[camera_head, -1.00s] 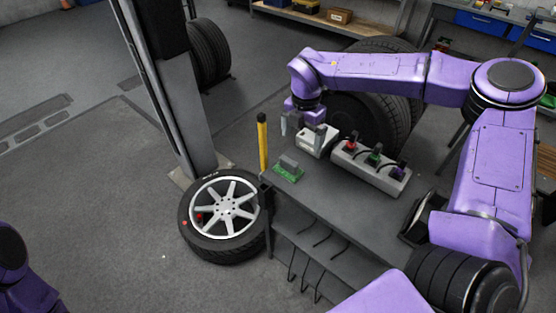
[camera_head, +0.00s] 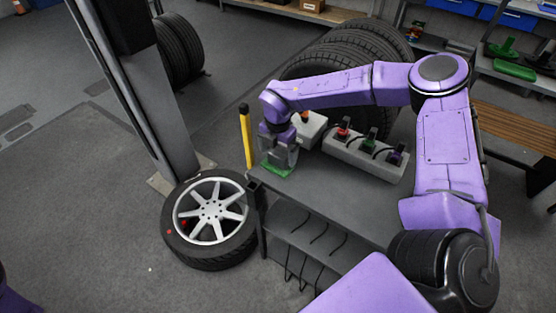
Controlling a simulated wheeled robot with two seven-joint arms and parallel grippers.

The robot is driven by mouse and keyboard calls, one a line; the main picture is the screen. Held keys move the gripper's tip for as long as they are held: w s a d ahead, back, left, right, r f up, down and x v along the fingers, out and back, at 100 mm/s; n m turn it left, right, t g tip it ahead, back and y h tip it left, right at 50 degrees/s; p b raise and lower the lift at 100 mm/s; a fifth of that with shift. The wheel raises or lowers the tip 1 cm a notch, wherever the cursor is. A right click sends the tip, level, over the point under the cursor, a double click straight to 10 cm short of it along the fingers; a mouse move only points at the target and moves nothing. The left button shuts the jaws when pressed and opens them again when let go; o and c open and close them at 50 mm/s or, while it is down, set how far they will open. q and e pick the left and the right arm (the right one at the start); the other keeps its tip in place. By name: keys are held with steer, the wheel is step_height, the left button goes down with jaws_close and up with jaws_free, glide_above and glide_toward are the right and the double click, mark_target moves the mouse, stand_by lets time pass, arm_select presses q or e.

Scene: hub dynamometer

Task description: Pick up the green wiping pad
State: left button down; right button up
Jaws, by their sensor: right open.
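The green wiping pad (camera_head: 275,171) lies on the grey cart top near its left end. Only its green lower edge shows clearly. My right gripper (camera_head: 279,164) points down right over the pad, its fingers on either side of the pad's grey upper part, which they mostly hide. The right gripper is open, and I cannot tell whether the fingers touch the pad. My left gripper is not in view; only a bit of my left arm shows at the lower left edge.
A white box (camera_head: 311,131) and a grey holder (camera_head: 365,156) with red, green and purple tools stand right of the pad. A yellow post (camera_head: 245,138) rises at the cart's left corner. A wheel (camera_head: 211,211) lies on the floor beside it. Large tyres (camera_head: 352,55) stand behind.

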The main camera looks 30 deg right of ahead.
mark_target(278, 154)
steer(key=f, duration=0.3)
steer(key=shift+w+d+f, duration=0.1)
steer(key=shift+w, duration=0.1)
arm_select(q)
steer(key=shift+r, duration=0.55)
arm_select(e)
steer(key=shift+s, duration=0.1)
steer(key=c, duration=1)
steer(key=shift+r, duration=0.2)
steer(key=shift+r, duration=0.35)
arm_select(q)
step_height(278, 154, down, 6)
steer(key=b, duration=0.5)
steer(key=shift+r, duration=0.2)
arm_select(e)
steer(key=s+a+r, duration=0.2)
steer(key=s+r, duration=0.1)
steer(key=r, duration=0.1)
steer(key=s+a+r, duration=0.3)
steer(key=s+r, duration=0.1)
steer(key=s+a+r, duration=0.3)
steer(key=s+r, duration=0.1)
steer(key=shift+s+a, duration=0.15)
steer(key=shift+a, duration=0.05)
